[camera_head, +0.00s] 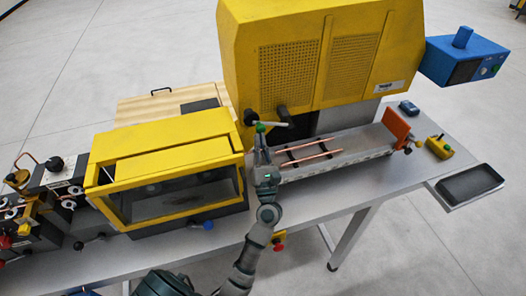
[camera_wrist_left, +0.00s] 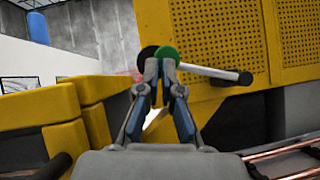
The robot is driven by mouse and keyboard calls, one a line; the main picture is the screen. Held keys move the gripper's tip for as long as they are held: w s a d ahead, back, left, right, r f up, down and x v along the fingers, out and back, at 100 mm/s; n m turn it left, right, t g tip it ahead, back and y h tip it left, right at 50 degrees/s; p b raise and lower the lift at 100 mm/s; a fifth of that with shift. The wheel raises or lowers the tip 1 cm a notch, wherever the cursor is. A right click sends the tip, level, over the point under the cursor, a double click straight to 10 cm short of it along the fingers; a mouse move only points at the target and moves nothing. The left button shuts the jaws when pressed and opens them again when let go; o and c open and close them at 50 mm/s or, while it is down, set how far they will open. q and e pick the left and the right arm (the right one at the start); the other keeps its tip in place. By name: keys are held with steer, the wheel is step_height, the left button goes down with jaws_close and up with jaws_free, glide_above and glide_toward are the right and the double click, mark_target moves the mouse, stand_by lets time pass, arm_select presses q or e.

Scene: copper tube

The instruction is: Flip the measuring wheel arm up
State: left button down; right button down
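The measuring wheel arm appears to be the pale rod (camera_head: 274,125) with a green knob (camera_head: 260,127) at its left end, in front of the yellow machine. In the left wrist view the rod (camera_wrist_left: 207,71) runs right from the green knob (camera_wrist_left: 166,54) to a black end, sloping slightly down. My left gripper (camera_head: 259,146) reaches up to just below the knob. In the left wrist view its fingertips (camera_wrist_left: 159,68) are drawn together right at the knob. I cannot tell whether they pinch it. My right gripper is not in view.
A yellow-framed box (camera_head: 165,175) stands close left of my left gripper. The tall yellow machine (camera_head: 300,60) rises behind it. To the right, copper tubes (camera_head: 310,158) lie on a rail bed ending at an orange plate (camera_head: 397,125). A black tray (camera_head: 470,182) sits at the far right.

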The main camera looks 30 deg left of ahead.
arm_select(q)
steer(key=shift+a+f, duration=0.1)
steer(key=shift+a, duration=0.15)
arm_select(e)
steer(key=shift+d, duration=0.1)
